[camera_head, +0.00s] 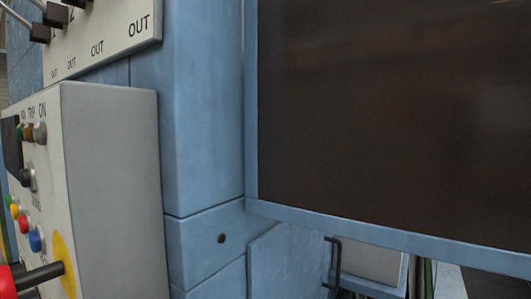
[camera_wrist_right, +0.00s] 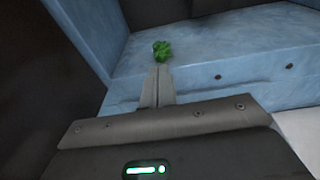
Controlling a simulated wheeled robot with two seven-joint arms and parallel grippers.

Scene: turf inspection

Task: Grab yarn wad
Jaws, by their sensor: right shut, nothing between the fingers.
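A small green yarn wad (camera_wrist_right: 162,51) lies on a blue metal ledge in the right wrist view, near the ledge's front edge. My right gripper (camera_wrist_right: 161,68) is shut, with its fingertips pointing at the wad and just below it in the picture. Nothing shows between the fingers. I cannot tell whether the fingertips touch the wad. The wad does not show in the head view. My left gripper is in neither view.
The blue ledge (camera_wrist_right: 235,50) has bolts on its front face and a blue side wall (camera_wrist_right: 75,25) at left. In the head view, a large dark panel (camera_head: 390,110) fills the right, and a control box (camera_head: 115,180) with coloured buttons stands at left.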

